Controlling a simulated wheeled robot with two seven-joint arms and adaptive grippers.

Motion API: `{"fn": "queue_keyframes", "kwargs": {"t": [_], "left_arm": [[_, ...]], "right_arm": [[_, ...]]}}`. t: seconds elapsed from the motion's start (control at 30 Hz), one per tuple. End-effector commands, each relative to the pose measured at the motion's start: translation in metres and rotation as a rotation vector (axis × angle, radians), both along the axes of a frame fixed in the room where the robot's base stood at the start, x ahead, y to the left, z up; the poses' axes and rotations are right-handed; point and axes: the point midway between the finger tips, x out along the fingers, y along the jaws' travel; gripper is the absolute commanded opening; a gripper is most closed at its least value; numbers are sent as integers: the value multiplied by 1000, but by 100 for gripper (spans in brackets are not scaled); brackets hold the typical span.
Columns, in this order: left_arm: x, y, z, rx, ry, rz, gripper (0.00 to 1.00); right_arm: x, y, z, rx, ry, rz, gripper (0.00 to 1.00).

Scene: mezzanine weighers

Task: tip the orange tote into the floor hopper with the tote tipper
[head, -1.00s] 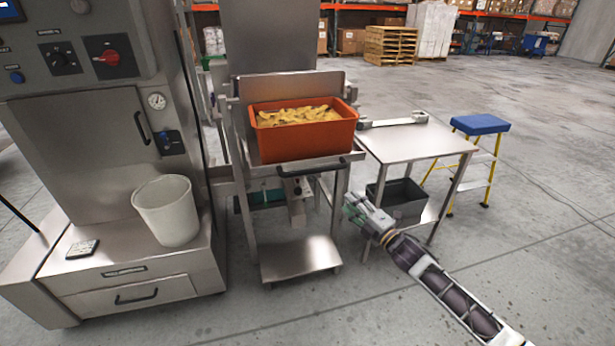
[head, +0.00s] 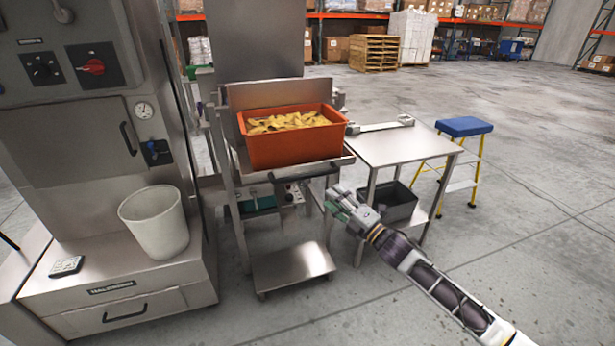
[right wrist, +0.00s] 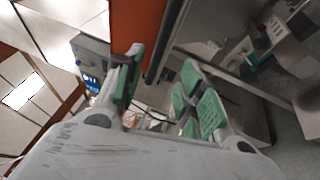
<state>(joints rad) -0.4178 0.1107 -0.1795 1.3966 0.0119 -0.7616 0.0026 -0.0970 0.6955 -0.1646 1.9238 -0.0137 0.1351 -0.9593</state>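The orange tote (head: 295,150), filled with yellow pieces, sits upright in the steel cradle of the tote tipper (head: 240,200). A black handle bar (head: 305,171) runs along the cradle's front, below the tote. My right gripper (head: 340,199) is open and empty, in front of and below the bar's right end, apart from it. In the right wrist view the green-padded fingers of the gripper (right wrist: 160,88) are spread, with the orange tote (right wrist: 136,25) and a dark bar (right wrist: 165,42) beyond them. I cannot make out a floor hopper. My left gripper is not in view.
A steel side table (head: 400,147) stands right of the tipper, with a grey bin (head: 398,205) on its lower shelf. A blue-topped step stool (head: 464,127) is farther right. A steel machine with a white bucket (head: 155,222) stands left. The floor at front right is clear.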

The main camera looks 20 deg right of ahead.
Motion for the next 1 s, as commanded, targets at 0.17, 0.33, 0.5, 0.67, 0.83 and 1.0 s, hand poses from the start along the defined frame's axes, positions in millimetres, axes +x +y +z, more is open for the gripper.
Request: {"fn": "queue_keyframes", "kwargs": {"t": [0.17,0.33,0.5,0.67,0.83,1.0], "left_arm": [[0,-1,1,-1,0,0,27],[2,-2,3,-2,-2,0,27],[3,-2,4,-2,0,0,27],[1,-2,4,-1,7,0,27],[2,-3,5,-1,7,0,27],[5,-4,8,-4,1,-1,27]], "right_arm": [[9,5,3,0,-1,0,39],[19,9,4,-1,-1,1,39],[29,14,6,1,-2,0,39],[38,18,8,0,-1,0,39],[48,22,10,0,0,0,39],[58,27,12,0,-1,0,39]]}}
